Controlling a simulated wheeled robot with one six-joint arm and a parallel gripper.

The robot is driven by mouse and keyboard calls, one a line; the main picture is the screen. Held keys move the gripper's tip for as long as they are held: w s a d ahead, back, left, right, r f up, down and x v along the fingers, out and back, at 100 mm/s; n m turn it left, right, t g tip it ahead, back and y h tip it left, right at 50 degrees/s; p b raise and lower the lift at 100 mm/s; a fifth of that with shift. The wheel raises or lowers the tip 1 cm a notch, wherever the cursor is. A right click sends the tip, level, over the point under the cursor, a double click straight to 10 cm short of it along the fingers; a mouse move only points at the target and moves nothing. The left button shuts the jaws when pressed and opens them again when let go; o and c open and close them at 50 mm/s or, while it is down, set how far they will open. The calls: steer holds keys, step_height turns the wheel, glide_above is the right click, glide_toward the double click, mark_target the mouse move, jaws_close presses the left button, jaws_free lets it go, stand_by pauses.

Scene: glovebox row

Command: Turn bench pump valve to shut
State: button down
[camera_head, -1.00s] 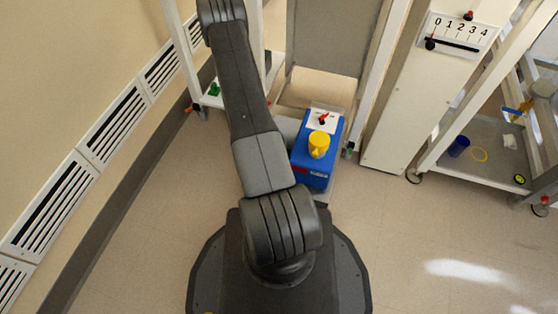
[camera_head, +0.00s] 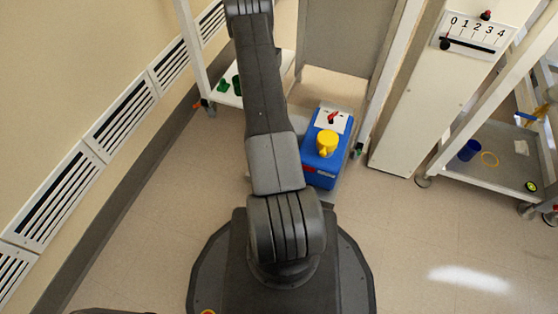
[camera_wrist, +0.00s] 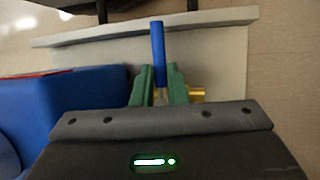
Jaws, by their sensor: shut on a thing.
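In the wrist view my gripper (camera_wrist: 159,80) has green fingers closed on a narrow blue lever (camera_wrist: 158,48). The lever points away from the gripper. Brass-coloured metal (camera_wrist: 196,94) shows beside the right finger, and the rest of the valve is hidden behind the fingers. A blue housing (camera_wrist: 70,105) stands to the left. In the head view a blue pump box (camera_head: 324,162) has a yellow cap (camera_head: 327,143) and a red pointer (camera_head: 333,118) on a white plate.
A pale slab (camera_wrist: 215,60) lies beyond the lever. A white panel (camera_head: 473,36) with a 0 to 4 scale stands right of the pump. A cart shelf (camera_head: 505,150) holds a blue cup (camera_head: 469,150). Wall vents (camera_head: 120,120) run along the left; the floor (camera_head: 430,240) at right is clear.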

steer(key=shift+w, duration=0.1)
stand_by(0.4)
steer(key=c, duration=1.4)
jaws_free()
steer(key=shift+c, duration=0.2)
steer(key=p+v, duration=0.4)
steer(key=v, duration=1)
steer(key=shift+f, duration=0.15)
steer(key=b+x, duration=0.4)
steer(key=x, duration=1)
steer(key=shift+r, duration=0.3)
